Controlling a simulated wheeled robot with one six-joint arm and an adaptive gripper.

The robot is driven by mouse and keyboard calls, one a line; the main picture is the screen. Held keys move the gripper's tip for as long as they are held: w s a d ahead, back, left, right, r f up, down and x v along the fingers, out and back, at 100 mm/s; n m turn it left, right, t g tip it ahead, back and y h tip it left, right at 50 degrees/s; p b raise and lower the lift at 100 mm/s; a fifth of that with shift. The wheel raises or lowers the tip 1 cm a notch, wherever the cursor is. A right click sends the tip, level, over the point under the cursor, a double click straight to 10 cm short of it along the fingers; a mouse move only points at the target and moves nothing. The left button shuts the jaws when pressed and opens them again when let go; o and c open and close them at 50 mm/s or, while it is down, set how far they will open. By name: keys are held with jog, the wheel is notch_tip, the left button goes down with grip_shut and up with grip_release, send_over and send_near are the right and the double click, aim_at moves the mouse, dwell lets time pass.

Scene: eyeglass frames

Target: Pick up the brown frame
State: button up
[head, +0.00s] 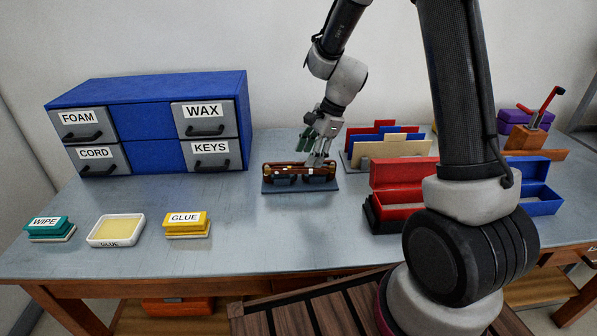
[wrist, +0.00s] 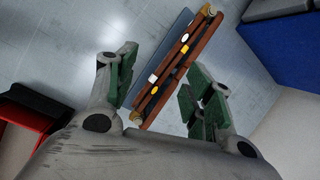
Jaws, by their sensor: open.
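The brown frame (head: 300,166) lies on a dark blue-grey mat (head: 303,187) near the middle of the table. In the wrist view the brown frame (wrist: 178,67) runs diagonally between and beyond my gripper's fingers, with small white and yellow patches on it. My gripper (head: 316,158) is just above and behind the frame, pointing down. In the wrist view my gripper (wrist: 160,95) has its green-padded fingers spread, one on each side of the frame's near end. I cannot tell whether either finger touches the frame.
A blue drawer cabinet (head: 150,125) stands back left. A file rack (head: 385,148) with upright panels is right of the mat. An open red case (head: 403,185) and an open blue case (head: 535,185) stand further right. Yellow glue block (head: 187,226), glue tray (head: 116,231) and teal wipe block (head: 49,229) line the front left.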

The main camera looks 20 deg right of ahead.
aim_at(300, 173)
jog(key=shift+w+a+r+m+t, duration=0.15)
jog(key=shift+w+r+m+t, duration=0.2)
jog(key=shift+w+m, duration=0.65)
jog(key=shift+m, duration=0.8)
jog(key=x, duration=0.4)
jog(key=d+x, duration=0.1)
jog(key=x, duration=0.1)
jog(key=shift+w+a+f, duration=0.1)
jog(key=shift+w+f, duration=0.25)
jog(key=shift+f, duration=0.1)
jog(key=shift+w+a+f, duration=0.15)
jog(key=shift+a+f, duration=0.05)
jog(key=shift+f, duration=0.3)
jog(key=c, duration=1.1)
